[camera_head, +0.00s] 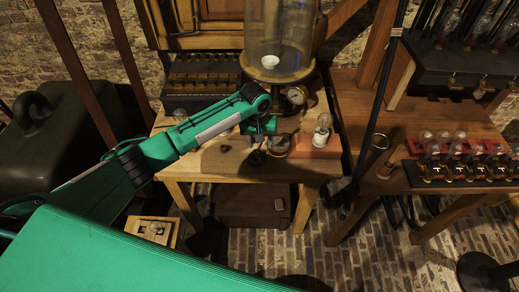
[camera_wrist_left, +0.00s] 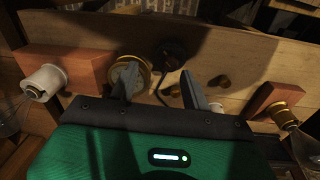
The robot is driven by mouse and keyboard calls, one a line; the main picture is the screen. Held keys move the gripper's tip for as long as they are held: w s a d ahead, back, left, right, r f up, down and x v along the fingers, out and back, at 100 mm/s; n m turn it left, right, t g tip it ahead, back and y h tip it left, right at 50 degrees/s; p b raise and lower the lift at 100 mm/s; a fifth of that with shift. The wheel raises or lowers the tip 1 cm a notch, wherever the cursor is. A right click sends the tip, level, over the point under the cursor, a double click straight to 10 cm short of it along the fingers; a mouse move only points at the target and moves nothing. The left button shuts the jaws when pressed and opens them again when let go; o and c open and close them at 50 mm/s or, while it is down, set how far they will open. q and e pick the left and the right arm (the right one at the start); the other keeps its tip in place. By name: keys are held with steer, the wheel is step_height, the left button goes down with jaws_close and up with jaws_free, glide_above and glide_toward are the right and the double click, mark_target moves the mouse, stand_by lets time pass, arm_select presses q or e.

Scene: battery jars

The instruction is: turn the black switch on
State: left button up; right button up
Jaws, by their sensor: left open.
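The black switch (camera_wrist_left: 168,52) is a dark round piece on the wooden table (camera_wrist_left: 240,60) in the left wrist view. In the head view it shows small and dark (camera_head: 257,158) near the table's front edge. My left gripper (camera_head: 265,146) is over the table beside it. In the left wrist view the gripper's two fingers (camera_wrist_left: 160,76) are apart with nothing held between them, and the switch shows just beyond their tips. Whether a finger touches it, and its exact lever position, I cannot tell. My right gripper is not in view.
A brass round fitting (camera_wrist_left: 131,72) lies behind one finger. A white bulb socket (camera_wrist_left: 45,82) and a brass bulb socket (camera_wrist_left: 281,103) stand on reddish blocks to either side. A glass bell jar (camera_head: 280,40) and a gauge (camera_head: 296,96) stand behind the gripper.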

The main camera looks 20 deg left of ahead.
arm_select(q)
step_height(320, 180, up, 5)
steer(key=n, duration=0.1)
glide_above(256, 151)
steer(key=shift+y, duration=0.4)
step_height(256, 151, down, 12)
steer(key=p, duration=0.3)
steer(key=shift+d+r, duration=0.1)
steer(key=shift+f, duration=0.7)
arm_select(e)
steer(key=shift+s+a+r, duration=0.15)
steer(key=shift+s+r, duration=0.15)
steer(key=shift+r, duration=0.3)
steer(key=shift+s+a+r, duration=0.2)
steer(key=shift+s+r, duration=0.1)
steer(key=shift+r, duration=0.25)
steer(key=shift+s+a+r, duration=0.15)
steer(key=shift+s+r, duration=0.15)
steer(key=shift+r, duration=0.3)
arm_select(q)
steer(key=c, duration=1)
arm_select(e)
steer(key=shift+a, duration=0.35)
